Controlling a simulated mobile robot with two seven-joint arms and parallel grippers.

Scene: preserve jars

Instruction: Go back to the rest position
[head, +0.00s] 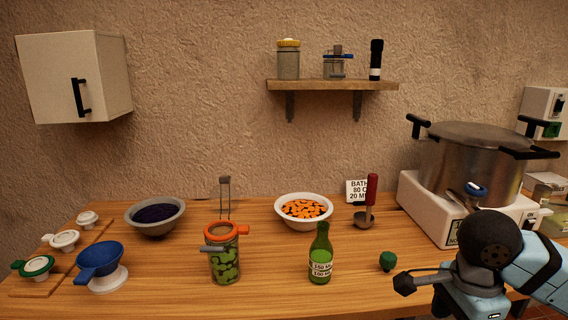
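My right arm comes in from the lower right, and its gripper (412,284) is low over the front right of the wooden table. Its dark fingers point left, and part of it is hidden by the arm, so I cannot tell whether it is open or shut. No held object shows. A small green stopper (387,261) lies just beyond the fingers, apart from them. A green bottle (320,262) stands upright to the left. My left gripper is not in view.
A glass jar (225,265) with green pieces and an orange ring stands front centre. A blue funnel (97,265), a dark-filled bowl (156,217) and an orange-filled bowl (304,209) are on the table (270,290). A steel pot (470,160) stands right, on a white burner.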

